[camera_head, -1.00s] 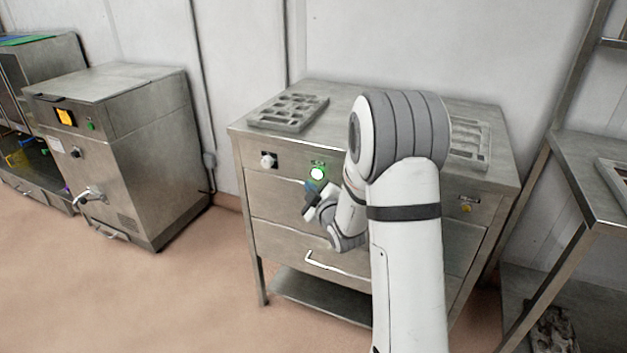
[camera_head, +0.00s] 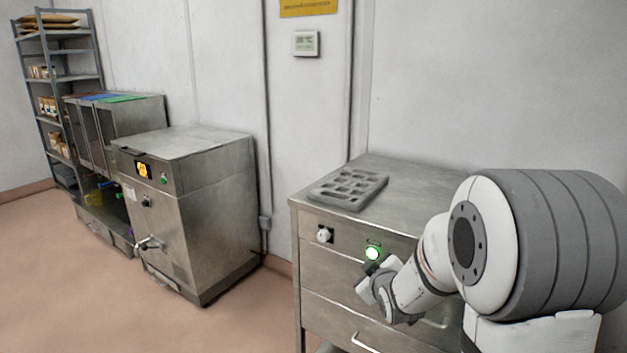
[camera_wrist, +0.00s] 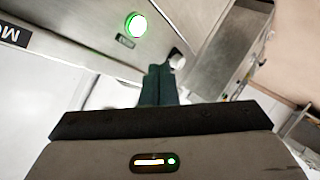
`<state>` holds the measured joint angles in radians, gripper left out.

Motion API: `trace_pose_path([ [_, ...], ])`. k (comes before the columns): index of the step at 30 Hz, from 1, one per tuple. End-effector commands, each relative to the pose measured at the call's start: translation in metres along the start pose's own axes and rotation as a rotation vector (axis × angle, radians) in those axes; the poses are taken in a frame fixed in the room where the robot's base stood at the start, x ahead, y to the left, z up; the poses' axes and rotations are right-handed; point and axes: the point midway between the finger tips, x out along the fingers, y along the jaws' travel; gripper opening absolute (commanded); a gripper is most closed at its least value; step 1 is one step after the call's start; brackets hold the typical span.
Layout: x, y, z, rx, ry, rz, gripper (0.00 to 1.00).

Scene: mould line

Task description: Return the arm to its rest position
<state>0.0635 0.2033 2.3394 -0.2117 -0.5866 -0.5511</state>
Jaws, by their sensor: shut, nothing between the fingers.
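My gripper (camera_wrist: 158,85) is shut and empty in the wrist view, its dark fingertips together. In the head view my arm reaches in from the right, and the gripper end (camera_head: 368,285) hangs in front of the steel drawer cabinet (camera_head: 320,268). It is just below a lit green button (camera_head: 373,253), which also glows in the wrist view (camera_wrist: 136,25) above and left of the fingertips. The fingers look apart from the button. My arm hides the cabinet's right side.
A grey mould tray (camera_head: 347,188) lies on the cabinet top. A white knob (camera_head: 324,234) and a drawer handle (camera_head: 366,344) stick out of its front. A steel machine (camera_head: 205,225) stands left, with a shelf rack (camera_head: 60,52) farther back. The floor (camera_head: 60,290) at left is clear.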

Motion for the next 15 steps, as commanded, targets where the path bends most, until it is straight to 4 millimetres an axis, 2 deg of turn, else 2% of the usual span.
trace_pose_path([
  [1, -0.023, 0.011, -0.013, 0.044, -0.057, -0.021, 0.0],
  [6, -0.091, 0.016, -0.018, 0.215, -0.282, -0.103, 0.0],
  [8, -0.118, 0.015, -0.019, 0.278, -0.363, -0.128, 0.0],
  [15, -0.236, 0.003, -0.024, 0.515, -0.68, -0.22, 0.0],
])
